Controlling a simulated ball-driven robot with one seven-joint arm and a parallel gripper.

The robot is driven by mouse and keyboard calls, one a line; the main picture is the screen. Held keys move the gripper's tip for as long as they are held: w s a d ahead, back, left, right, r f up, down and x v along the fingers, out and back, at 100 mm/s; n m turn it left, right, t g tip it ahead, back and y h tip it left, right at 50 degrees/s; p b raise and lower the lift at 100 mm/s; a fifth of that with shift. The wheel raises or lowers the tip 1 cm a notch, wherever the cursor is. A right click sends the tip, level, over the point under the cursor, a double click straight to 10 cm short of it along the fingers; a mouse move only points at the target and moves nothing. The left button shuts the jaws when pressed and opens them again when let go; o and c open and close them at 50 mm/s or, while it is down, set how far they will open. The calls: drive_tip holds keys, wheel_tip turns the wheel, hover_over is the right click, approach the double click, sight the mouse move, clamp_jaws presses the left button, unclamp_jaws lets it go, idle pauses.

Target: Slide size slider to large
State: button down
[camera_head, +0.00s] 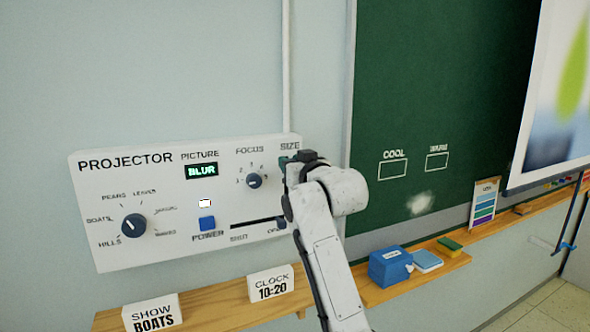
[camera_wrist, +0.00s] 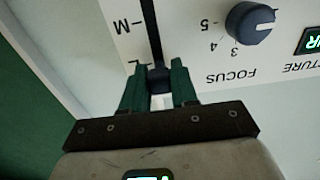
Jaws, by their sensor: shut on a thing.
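The projector panel (camera_head: 112,185) is white and mounted on the wall. Its size slider is hidden behind my arm in the head view, under the SIZE label (camera_head: 290,146). In the wrist view, the dark slider knob (camera_wrist: 159,84) sits at the end of a black slot (camera_wrist: 152,35), close to the L mark and past the M mark. My gripper (camera_wrist: 159,76) has its green fingers on both sides of the knob and is shut on it. In the head view my gripper (camera_head: 290,162) is at the panel's upper right.
The focus knob (camera_head: 253,181), picture display (camera_head: 201,171) and blue power button (camera_head: 207,223) are left of my arm. A wooden ledge (camera_head: 215,311) below holds cards. A blue box (camera_head: 390,267) stands on the ledge right of my arm, under the chalkboard (camera_head: 440,90).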

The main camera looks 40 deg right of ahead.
drive_tip(key=shift+r, duration=0.35)
drive_tip(key=c, duration=1.2)
unclamp_jaws()
drive_tip(key=shift+o, duration=1.2)
drive_tip(key=shift+f, duration=0.1)
drive_tip(key=shift+s+f, duration=0.1)
drive_tip(key=shift+s, duration=0.2)
drive_tip(key=b+v, duration=0.3)
drive_tip(key=v, duration=0.7)
drive_tip(key=shift+a, duration=0.1)
